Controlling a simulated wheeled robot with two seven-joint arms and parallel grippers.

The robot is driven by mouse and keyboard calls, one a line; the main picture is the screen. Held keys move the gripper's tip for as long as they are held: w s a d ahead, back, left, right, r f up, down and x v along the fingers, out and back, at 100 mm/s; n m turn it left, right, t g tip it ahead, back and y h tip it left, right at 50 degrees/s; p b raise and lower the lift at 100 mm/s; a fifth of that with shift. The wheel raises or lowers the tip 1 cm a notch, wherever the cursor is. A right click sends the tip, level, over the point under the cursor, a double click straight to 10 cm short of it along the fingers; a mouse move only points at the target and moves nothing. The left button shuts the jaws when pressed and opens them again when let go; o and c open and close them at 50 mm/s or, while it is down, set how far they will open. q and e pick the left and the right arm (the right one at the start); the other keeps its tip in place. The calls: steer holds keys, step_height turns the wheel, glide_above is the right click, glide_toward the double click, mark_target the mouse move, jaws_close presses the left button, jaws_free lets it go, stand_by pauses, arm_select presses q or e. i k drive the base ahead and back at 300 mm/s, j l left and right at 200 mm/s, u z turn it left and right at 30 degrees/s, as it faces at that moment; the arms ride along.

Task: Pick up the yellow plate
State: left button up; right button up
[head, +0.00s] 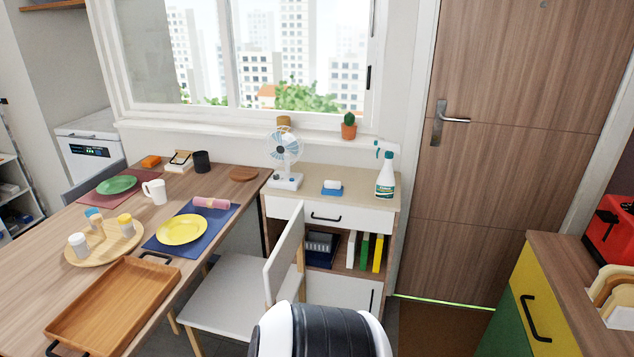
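The yellow plate (182,230) lies flat on a dark blue placemat (157,246) on the wooden table, left of centre in the head view. A pink rolled item (211,202) lies on the same placemat, just behind and to the right of the plate. The plate looks empty and is fully visible. Neither of my grippers shows in this view.
A wooden tray (116,307) and a round board with jars (104,246) lie left of the plate. A white mug (155,191) and green plate (117,185) are behind it. A white chair (237,294) stands at the table's right edge, before a cabinet (330,217).

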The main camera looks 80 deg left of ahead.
mark_target(182, 229)
steer(key=u, duration=3.85)
